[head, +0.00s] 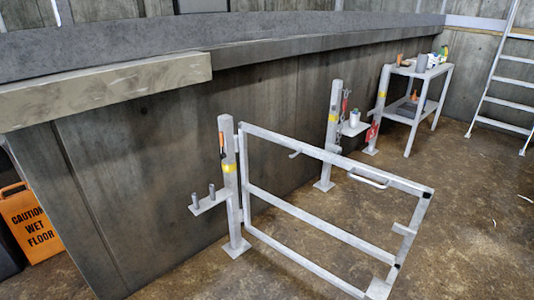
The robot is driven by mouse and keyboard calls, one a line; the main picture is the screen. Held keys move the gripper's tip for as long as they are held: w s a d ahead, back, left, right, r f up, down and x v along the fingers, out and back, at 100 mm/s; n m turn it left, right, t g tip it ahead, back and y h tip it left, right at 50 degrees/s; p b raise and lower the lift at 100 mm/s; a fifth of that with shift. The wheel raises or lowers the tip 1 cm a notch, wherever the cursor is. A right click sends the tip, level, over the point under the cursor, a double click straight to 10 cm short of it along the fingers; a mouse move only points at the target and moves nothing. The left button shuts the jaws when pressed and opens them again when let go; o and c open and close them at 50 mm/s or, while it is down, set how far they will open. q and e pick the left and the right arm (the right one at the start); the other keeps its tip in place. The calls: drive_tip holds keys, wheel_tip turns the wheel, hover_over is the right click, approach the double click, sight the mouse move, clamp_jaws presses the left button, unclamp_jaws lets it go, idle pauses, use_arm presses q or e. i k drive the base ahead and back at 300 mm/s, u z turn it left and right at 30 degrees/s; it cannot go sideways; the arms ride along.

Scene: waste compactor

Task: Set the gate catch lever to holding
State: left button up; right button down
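A grey metal gate (320,153) hangs from a post (230,190) with a yellow band and stands swung out into the floor area. A small orange-handled part (222,143) sits upright near the top of this post; it may be the catch lever, but I cannot tell its setting. A white handle (368,180) is on the gate's top rail, and a small tab (295,154) sticks out nearer the hinge. Neither of my grippers is in view.
A middle post (332,135) carries a chain, a red part (346,100) and a small shelf. A metal table (425,72) with items stands behind, beside a ladder (505,75). An orange wet-floor sign (32,222) is at left. Floor right of the gate is mostly clear.

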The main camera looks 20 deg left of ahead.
sight(222, 144)
drive_tip(key=u, duration=0.75)
drive_tip(key=i, duration=0.45)
drive_tip(key=u, duration=0.65)
drive_tip(key=i, duration=0.9)
drive_tip(key=z, duration=0.85)
drive_tip(key=i, duration=0.6)
drive_tip(key=z, duration=0.75)
